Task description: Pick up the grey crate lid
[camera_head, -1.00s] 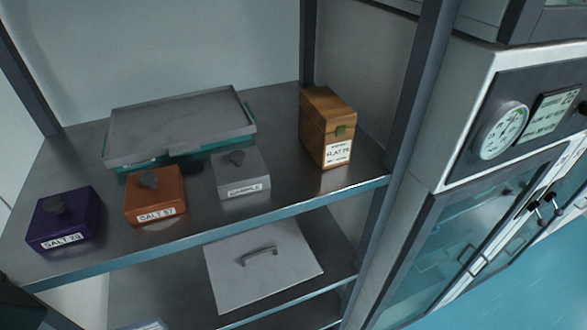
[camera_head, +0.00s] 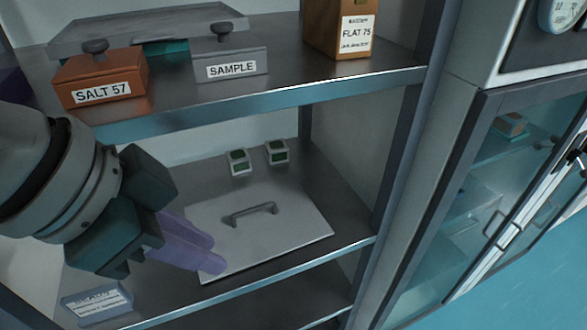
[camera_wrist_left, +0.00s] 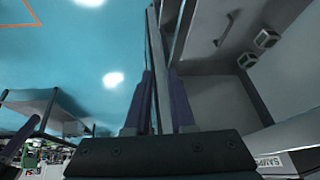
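The grey crate lid (camera_head: 285,232) is a flat plate with a raised dark handle (camera_head: 250,212) in its middle. It lies flat on the lower shelf in the head view. The handle also shows near the top of the left wrist view (camera_wrist_left: 224,30). My left gripper (camera_head: 216,254) reaches in from the left, its purple fingers at the lid's front left part, left of the handle. They cover part of the lid; whether they touch it I cannot tell. In the left wrist view the two fingers (camera_wrist_left: 158,108) stand apart with nothing between them.
The upper shelf edge (camera_head: 270,108) runs above the lid and bears an orange SALT 57 box (camera_head: 110,72), a grey SAMPLE box (camera_head: 236,66) and a wooden box (camera_head: 335,25). Two small green-faced boxes (camera_head: 239,162) (camera_head: 277,152) stand behind the lid. A post (camera_head: 405,130) stands right.

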